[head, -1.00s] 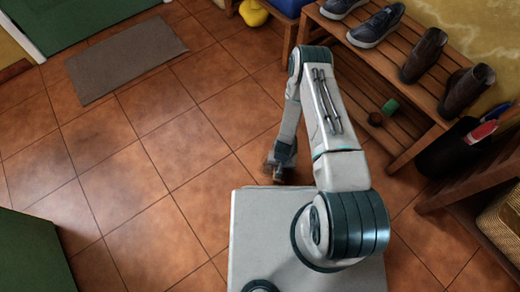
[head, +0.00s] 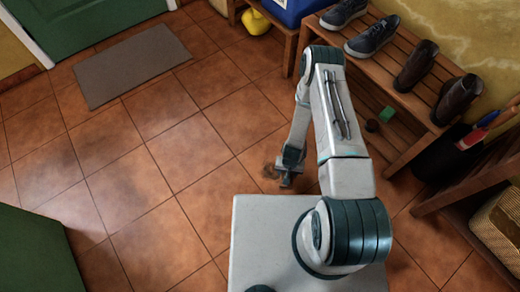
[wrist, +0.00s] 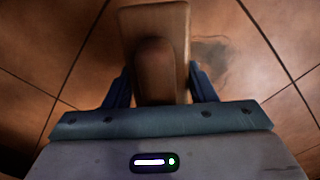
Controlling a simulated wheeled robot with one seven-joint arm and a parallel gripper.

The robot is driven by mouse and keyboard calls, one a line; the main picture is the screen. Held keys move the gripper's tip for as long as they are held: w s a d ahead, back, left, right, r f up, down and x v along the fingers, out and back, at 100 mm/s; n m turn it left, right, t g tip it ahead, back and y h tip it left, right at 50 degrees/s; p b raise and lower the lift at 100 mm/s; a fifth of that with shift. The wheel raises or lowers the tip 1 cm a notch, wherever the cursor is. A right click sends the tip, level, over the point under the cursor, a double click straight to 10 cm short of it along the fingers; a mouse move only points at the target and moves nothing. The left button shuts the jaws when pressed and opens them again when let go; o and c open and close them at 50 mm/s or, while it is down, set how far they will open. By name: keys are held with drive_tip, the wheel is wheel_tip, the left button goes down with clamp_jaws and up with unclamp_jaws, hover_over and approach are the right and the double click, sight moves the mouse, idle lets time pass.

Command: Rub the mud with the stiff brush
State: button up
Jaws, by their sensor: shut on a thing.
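The stiff brush (wrist: 155,50) has a wooden body with a raised block, and fills the upper middle of the wrist view. My gripper (head: 288,174) is shut on it, with a blue finger on each side of the block. The bristles are hidden from above. The mud (wrist: 210,62) is a thin dark smear on the tiles, just right of the brush in the wrist view. In the head view the mud (head: 269,170) shows just left of my gripper, low over the floor. I cannot tell whether the brush touches the floor.
A wooden shoe rack (head: 400,95) with several shoes stands at the right, with a green block (head: 387,113) on its lower shelf. A grey mat (head: 132,65) lies at upper left. The tiled floor at left is open.

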drive_tip(key=shift+r+p, duration=0.55)
drive_tip(key=shift+r, duration=0.55)
